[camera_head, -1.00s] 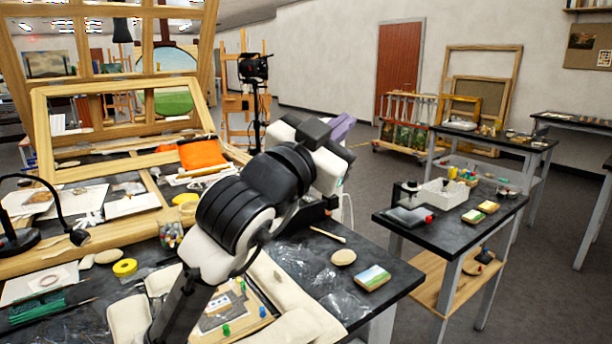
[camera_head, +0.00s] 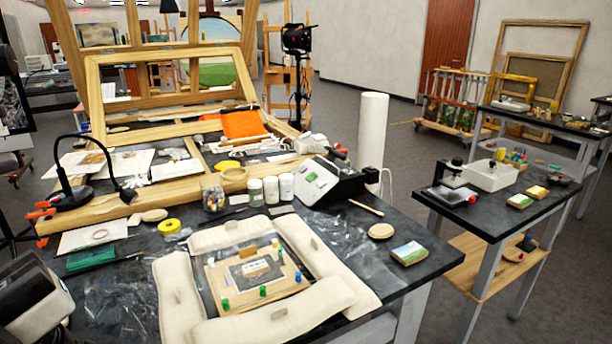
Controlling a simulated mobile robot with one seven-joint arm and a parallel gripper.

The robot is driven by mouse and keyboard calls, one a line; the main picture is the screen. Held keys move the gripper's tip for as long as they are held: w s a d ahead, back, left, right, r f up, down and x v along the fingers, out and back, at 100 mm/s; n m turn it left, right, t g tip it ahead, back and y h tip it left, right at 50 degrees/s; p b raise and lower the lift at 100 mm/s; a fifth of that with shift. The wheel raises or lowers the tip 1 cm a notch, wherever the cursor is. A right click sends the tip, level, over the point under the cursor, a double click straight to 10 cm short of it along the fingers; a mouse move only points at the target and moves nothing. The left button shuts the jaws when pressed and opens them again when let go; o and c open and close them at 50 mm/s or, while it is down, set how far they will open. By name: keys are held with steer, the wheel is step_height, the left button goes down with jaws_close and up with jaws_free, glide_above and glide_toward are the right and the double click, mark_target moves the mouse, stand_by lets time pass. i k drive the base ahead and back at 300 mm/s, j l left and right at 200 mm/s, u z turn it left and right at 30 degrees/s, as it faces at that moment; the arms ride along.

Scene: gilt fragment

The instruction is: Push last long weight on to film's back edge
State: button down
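A clear film (camera_head: 213,257) lies over a wooden board (camera_head: 215,285) holding a small framed fragment (camera_head: 255,270), with green, blue and yellow pegs around it. Cream long weights ring the film: one at the back (camera_head: 225,233), one on the right (camera_head: 315,250), one on the left (camera_head: 178,300) and one along the front (camera_head: 285,318). The back weight lies along the film's far side; how much of it rests on the film edge I cannot tell. My gripper is not in view. A white and black shape at the lower left may be part of my arm.
Behind the back weight stand a jar of coloured bits (camera_head: 213,195) and small white-lidded jars (camera_head: 271,190). A black and white device (camera_head: 325,185) and a white roll (camera_head: 372,130) stand at the back right. A desk lamp (camera_head: 70,190) is at the left.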

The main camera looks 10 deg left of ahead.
mark_target(200, 241)
steer(key=l+u, duration=0.1)
steer(key=u, duration=0.3)
steer(key=i+l+u, duration=0.1)
steer(key=u, duration=0.35)
steer(key=l+u, duration=0.25)
steer(key=u, duration=0.15)
steer(key=l+u, duration=0.3)
steer(key=l, duration=0.15)
steer(key=k+l+u, duration=0.1)
steer(key=l+u, duration=0.2)
steer(key=l, duration=0.2)
steer(key=k+l, duration=0.1)
steer(key=l, duration=0.4)
steer(key=k+l+u, duration=0.1)
steer(key=l, duration=0.4)
steer(key=i+l, duration=0.15)
steer(key=i, duration=0.3)
steer(key=i+l, duration=0.15)
steer(key=i, duration=0.3)
